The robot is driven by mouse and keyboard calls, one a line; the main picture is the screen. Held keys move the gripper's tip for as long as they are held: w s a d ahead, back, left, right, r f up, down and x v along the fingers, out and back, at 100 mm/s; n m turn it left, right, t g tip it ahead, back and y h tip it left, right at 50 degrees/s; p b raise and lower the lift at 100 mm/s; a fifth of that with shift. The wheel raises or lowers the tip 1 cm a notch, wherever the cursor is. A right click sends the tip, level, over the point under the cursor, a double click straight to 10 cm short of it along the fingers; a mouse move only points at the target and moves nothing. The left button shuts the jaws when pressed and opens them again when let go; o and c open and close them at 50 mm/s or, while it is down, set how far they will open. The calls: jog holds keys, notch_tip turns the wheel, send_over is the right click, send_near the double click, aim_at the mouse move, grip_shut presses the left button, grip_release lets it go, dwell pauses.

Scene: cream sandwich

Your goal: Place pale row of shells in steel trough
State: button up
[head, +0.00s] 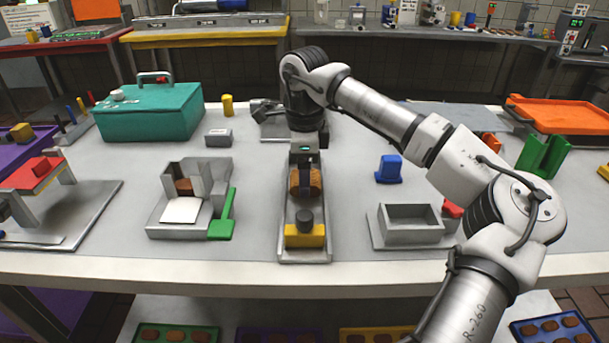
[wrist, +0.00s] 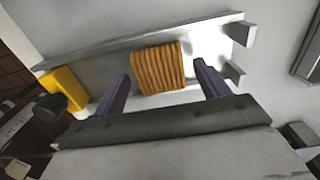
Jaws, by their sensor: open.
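A golden-brown ribbed row of shells (head: 304,184) lies in a long, narrow steel trough (head: 292,212) at the middle of the table. In the wrist view, the row (wrist: 158,66) lies across the trough (wrist: 110,66), between its low side walls. A yellow block (head: 305,236) with a dark knob sits at the trough's near end. My gripper (head: 306,166) is above the trough at the row. In the wrist view, my gripper (wrist: 161,70) is open, with one finger on each side of the row and gaps showing. Whether the row touches the trough floor is hard to tell.
Left of the trough is a grey fixture (head: 190,190) with a white plate and a green lever (head: 226,214). Right are a blue piece (head: 389,169) and an open grey box (head: 411,224). A teal case (head: 150,110) stands at back left, an orange tray (head: 562,115) at back right.

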notch_tip(320, 180, up, 11)
dwell(0.3)
